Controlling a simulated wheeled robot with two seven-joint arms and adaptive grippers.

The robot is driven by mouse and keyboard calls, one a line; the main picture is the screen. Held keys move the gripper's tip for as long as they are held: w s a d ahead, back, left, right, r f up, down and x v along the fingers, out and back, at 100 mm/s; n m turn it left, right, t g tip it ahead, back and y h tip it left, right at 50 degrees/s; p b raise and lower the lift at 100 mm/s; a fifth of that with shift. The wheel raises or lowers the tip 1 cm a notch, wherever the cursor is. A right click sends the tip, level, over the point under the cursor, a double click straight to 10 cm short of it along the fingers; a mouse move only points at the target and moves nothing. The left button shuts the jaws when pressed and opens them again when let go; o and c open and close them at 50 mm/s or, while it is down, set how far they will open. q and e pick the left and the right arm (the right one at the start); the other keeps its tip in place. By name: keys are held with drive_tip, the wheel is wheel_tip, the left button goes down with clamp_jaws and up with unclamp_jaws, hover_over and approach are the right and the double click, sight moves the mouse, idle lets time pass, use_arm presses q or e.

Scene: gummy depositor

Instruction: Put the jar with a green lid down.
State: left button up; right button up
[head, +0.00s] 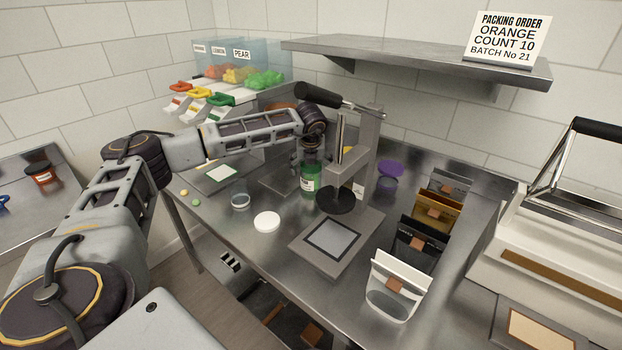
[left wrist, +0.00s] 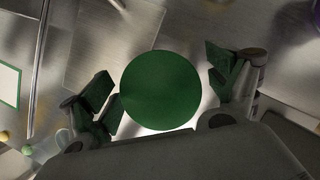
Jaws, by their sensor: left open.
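The jar with a green lid (head: 310,182) stands upright on the steel table, left of the press column. My left gripper (head: 309,160) is above it, pointing down. In the left wrist view the round green lid (left wrist: 161,90) lies between the two fingers of my left gripper (left wrist: 165,92). The fingers are open, with a visible gap on the right side and a narrow one on the left. The jar's body is hidden under the lid in that view. My right gripper is not in view.
A press (head: 356,165) stands close on the jar's right. A clear cup (head: 240,195) and a white disc (head: 267,222) are in front. Several pouches (head: 395,284) line the right side. A purple-lidded container (head: 390,170) is behind. A shelf (head: 420,62) hangs above.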

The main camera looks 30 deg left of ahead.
use_arm(q)
drive_tip(key=shift+x, duration=0.9)
drive_tip(key=shift+w+a+f, duration=0.1)
drive_tip(key=shift+f, duration=0.25)
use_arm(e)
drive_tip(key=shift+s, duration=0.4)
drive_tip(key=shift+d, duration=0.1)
